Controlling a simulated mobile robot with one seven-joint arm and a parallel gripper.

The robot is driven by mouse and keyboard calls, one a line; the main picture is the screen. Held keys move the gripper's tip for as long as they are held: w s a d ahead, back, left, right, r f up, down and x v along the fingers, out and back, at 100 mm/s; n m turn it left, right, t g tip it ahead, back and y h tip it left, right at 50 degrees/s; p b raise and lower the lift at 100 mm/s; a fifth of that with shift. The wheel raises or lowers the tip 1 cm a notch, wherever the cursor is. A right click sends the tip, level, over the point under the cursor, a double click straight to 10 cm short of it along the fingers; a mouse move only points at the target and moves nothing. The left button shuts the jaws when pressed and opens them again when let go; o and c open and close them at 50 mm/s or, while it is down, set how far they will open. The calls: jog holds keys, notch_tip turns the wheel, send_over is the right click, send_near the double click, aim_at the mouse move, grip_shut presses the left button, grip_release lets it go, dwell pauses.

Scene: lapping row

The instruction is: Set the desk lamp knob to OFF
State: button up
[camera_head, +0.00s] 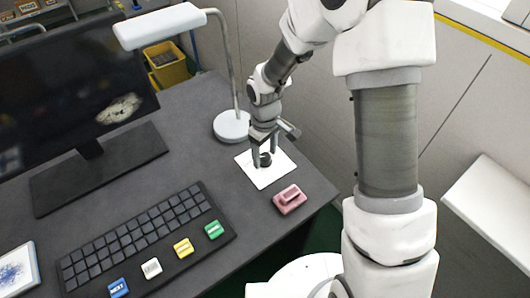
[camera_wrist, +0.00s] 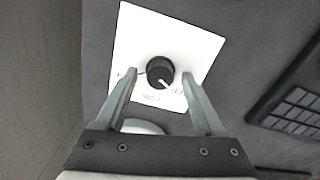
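The desk lamp (camera_head: 161,24) has a white head on a curved stem and a round white base. Its black knob (camera_wrist: 160,72) sits on a white square plate (camera_head: 257,179), right of the lamp base on the desk. In the wrist view, the knob's white pointer aims to the lower right, toward a small label partly behind one finger. Labels also show at the left and below, too small to read surely. My gripper (camera_wrist: 159,76) is open, pointing down, with one finger on each side of the knob and a visible gap at both sides.
A pink block-like object (camera_head: 289,200) lies near the desk's right edge, close to the plate. A black keyboard (camera_head: 140,240) with coloured keys lies in front. A monitor (camera_head: 65,90) stands at the left. A yellow bin (camera_head: 167,66) is behind the desk.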

aim_at(265, 156)
notch_tip(265, 156, up, 17)
jog(key=p, duration=0.3)
jog(key=shift+r+p, duration=0.2)
jog(key=shift+p, duration=0.15)
dwell(0.5)
